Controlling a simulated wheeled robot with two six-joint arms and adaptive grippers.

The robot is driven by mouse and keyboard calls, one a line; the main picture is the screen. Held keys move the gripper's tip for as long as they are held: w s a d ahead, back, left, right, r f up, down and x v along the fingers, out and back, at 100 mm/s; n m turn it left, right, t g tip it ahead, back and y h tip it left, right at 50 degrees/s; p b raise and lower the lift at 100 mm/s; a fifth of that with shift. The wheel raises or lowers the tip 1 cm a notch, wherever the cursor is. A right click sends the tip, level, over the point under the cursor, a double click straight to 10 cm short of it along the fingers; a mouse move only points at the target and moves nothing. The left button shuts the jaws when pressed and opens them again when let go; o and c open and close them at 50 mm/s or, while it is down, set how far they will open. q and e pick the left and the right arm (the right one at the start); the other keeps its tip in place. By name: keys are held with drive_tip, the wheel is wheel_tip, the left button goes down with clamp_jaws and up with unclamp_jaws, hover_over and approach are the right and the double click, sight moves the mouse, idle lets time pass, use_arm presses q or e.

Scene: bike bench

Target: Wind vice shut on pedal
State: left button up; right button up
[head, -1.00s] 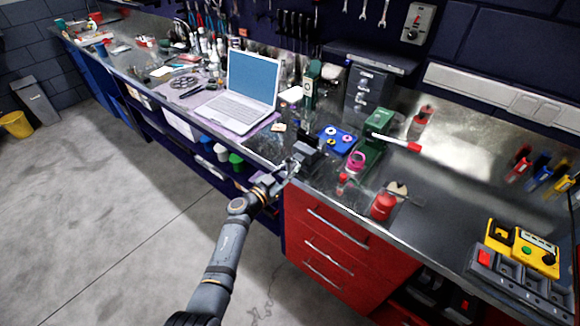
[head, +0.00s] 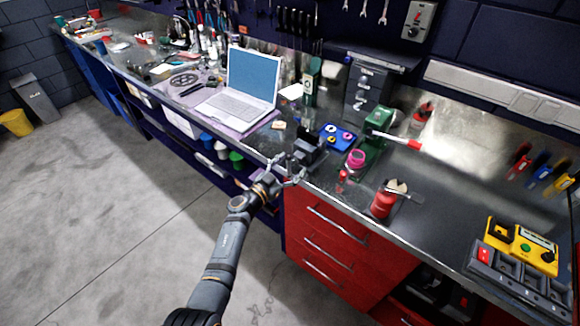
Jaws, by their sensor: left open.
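A dark grey vice (head: 309,151) stands at the front edge of the bench, near the middle of the head view. My left gripper (head: 289,170) is open at the bench edge, just in front and to the left of the vice. Its fingers are close to the front of the vice, where the handle is too small to make out. I cannot tell whether they touch it. The pedal cannot be told apart at this size, nor can the gap between the vice jaws. My right gripper is not in view.
Right of the vice are a blue tray (head: 338,138), a pink-topped jar (head: 355,160), a green tool with a red handle (head: 378,125) and a red bottle (head: 383,203). A laptop (head: 245,88) stands left. The floor (head: 120,220) in front is clear.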

use_arm(q)
drive_tip(key=v, duration=1.2)
drive_tip(key=shift+c, duration=0.2)
